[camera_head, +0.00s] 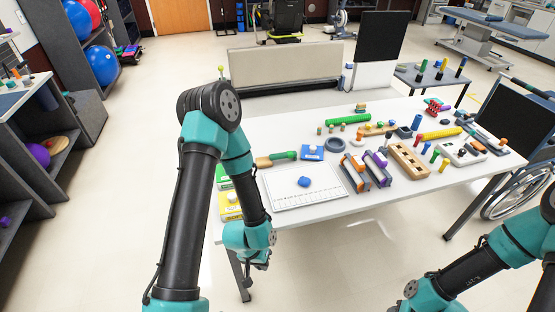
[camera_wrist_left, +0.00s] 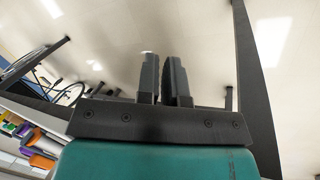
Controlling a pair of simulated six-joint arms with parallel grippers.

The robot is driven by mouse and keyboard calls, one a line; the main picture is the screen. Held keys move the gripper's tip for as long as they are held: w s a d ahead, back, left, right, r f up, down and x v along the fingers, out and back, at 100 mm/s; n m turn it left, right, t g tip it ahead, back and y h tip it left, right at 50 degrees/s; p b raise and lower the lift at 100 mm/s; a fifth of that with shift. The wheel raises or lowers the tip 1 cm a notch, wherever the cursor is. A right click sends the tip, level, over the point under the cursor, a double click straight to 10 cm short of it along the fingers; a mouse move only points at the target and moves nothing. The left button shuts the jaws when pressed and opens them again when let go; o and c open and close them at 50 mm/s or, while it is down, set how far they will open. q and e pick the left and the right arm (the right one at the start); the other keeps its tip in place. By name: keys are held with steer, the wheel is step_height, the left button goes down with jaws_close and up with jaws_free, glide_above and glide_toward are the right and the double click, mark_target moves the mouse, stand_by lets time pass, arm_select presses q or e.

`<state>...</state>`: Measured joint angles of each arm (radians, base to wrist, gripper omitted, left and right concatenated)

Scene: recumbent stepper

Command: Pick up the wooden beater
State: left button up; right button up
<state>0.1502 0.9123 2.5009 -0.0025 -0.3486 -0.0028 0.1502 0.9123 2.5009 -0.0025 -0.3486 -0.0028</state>
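A stick-like piece with a tan wooden end (camera_head: 263,162) and a green end lies near the left edge of the white table; it may be the wooden beater, but I cannot tell for sure. My left gripper (camera_head: 258,264) hangs low in front of the table's near left edge, apart from the objects. In the left wrist view its two dark fingers (camera_wrist_left: 162,80) stand close together with nothing seen between them. My right arm comes in at the lower right, and its gripper is out of the picture.
A wheelchair (camera_head: 512,190) stands at the right. Floor is free in front.

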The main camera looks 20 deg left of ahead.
arm_select(q)
steer(key=o, duration=1)
